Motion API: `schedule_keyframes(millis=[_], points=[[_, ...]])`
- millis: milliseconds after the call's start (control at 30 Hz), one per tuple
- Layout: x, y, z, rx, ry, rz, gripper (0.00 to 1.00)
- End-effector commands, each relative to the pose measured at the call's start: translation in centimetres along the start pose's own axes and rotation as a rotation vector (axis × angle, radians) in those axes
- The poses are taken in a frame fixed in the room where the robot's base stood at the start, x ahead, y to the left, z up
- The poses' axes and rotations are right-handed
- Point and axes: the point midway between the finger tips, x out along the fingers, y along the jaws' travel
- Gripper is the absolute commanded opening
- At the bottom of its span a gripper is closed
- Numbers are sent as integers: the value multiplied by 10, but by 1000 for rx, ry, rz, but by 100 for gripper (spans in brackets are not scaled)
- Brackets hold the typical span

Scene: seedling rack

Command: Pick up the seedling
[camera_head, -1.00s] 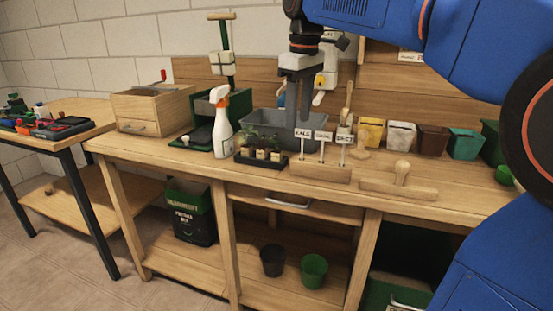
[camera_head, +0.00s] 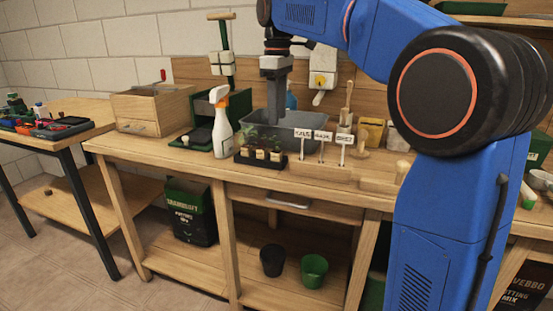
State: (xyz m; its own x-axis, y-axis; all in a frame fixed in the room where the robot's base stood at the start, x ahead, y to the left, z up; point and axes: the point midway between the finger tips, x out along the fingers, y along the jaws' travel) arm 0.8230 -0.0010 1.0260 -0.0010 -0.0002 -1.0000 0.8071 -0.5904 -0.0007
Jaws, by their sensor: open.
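Several seedlings (camera_head: 262,140) with small green leaves stand in pale soil blocks in a black tray (camera_head: 259,164) on the wooden bench, in front of a grey tub (camera_head: 312,126). My gripper (camera_head: 275,121) hangs pointing down just above and slightly right of the seedlings, over or in front of the tub. It is open and holds nothing. Its fingers overlap in this view, so the gap between them is hard to see. I cannot tell whether the fingertips touch any leaves.
A white spray bottle (camera_head: 221,125) with an orange head stands left of the tray. A wooden block with several label signs (camera_head: 318,171) stands close on the right. A wooden drawer box (camera_head: 152,108) is at the left. My arm covers the bench's right part.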

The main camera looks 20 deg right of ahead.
Motion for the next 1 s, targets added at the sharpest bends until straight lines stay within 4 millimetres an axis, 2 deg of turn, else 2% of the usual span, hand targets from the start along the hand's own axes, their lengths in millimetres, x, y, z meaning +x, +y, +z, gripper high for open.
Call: schedule_keyframes(millis=[100,300,533,800,1000], points=[[21,-1,1,0,-1,-1,44],[49,0,0,0,0,0,44],[62,0,0,1,0,0,44],[97,1,0,1,-1,-1,44],[110,1,0,1,0,1,44]])
